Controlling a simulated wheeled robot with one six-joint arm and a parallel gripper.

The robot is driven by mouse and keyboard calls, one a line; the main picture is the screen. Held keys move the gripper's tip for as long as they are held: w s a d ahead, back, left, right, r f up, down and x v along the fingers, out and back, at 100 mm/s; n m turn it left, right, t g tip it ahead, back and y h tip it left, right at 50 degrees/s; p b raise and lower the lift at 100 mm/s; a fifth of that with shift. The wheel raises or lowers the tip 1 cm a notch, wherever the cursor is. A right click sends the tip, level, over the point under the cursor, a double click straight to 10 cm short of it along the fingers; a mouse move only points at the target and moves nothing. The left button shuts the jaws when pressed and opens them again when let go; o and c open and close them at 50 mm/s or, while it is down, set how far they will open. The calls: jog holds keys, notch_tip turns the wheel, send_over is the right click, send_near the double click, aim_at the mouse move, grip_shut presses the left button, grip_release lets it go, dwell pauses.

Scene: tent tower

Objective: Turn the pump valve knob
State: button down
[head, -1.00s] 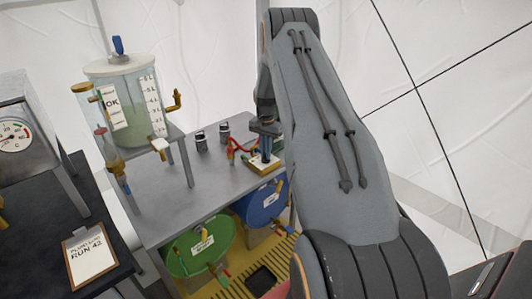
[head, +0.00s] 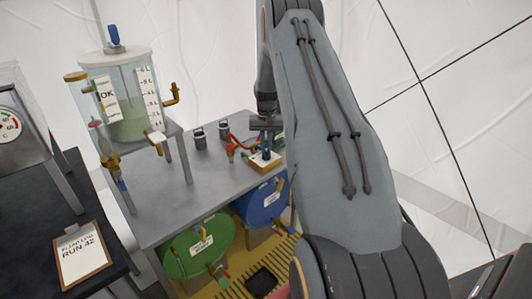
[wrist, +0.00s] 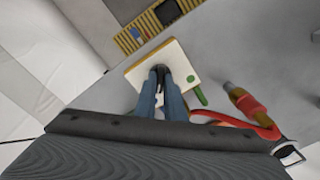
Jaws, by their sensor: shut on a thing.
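A small white-topped pump box (head: 257,164) sits near the right edge of the grey bench, partly hidden by my arm. In the wrist view, the white plate (wrist: 135,75) has a green dot on it. My gripper (wrist: 161,72) points down at the plate, and its two blue fingers are closed together on a dark knob at its middle. The knob is mostly hidden between the fingertips, so its angle cannot be told. In the head view my gripper (head: 266,154) is upright over the box.
A clear tank (head: 122,95) on a stand is at left on the bench (head: 160,205). Green (head: 195,255) and blue (head: 262,203) drums lie below. A clipboard (head: 82,255) is at lower left.

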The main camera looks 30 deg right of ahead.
aim_at(266, 152)
jog(key=n+b, duration=0.2)
jog(key=n, duration=0.4)
jog(key=shift+n, duration=0.3)
dwell(0.4)
jog(key=c, duration=1.8)
grip_release()
jog(key=shift+c, duration=0.2)
jog(key=shift+r, duration=0.15)
notch_tip(266, 152, up, 8)
jog(key=shift+f+b, duration=0.15)
jog(key=shift+b, duration=1)
